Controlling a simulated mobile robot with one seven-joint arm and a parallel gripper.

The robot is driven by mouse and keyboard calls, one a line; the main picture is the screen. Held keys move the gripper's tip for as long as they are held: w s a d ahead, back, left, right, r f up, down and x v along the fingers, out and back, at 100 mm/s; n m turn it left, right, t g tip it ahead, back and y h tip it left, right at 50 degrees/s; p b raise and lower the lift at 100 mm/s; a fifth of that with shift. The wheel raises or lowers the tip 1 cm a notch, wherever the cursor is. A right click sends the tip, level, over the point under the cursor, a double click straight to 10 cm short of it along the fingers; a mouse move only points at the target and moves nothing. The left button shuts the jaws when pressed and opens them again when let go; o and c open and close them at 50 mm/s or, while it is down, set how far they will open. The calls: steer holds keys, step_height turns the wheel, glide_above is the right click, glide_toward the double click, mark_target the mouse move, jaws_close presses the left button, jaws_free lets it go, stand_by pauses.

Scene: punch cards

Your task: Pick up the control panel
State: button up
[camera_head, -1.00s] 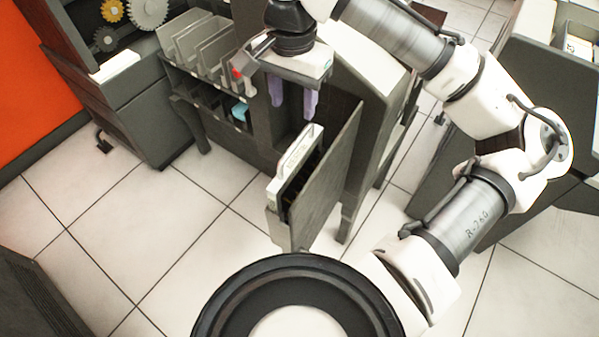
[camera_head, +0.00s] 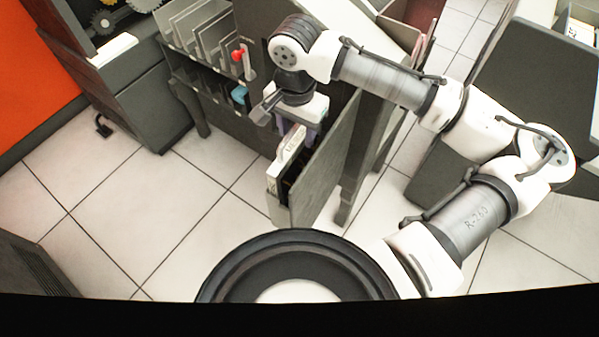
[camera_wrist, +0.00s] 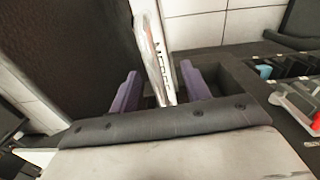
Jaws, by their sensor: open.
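A white, narrow panel with dark lettering, seemingly the control panel (camera_head: 288,150), stands upright on the inner side of an open grey cabinet door (camera_head: 325,172). In the wrist view the panel (camera_wrist: 157,50) runs up between my two purple fingers. My gripper (camera_wrist: 161,90) is open, with one finger on each side of the panel's near end and a gap showing beside it. In the head view my gripper (camera_head: 303,134) is just above and behind the panel's upper end. The fingers are mostly hidden there, and I cannot tell whether they touch it.
A red-knobbed lever (camera_head: 239,56) and a rack of grey plates (camera_head: 203,32) stand on the cabinet to the left. A blue item (camera_head: 239,94) sits in a slot below. The tiled floor (camera_head: 150,215) is clear at the front left. A dark machine (camera_head: 510,85) stands at right.

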steer(key=shift+f, duration=0.5)
jaws_close()
steer(key=shift+r, duration=0.15)
stand_by(0.9)
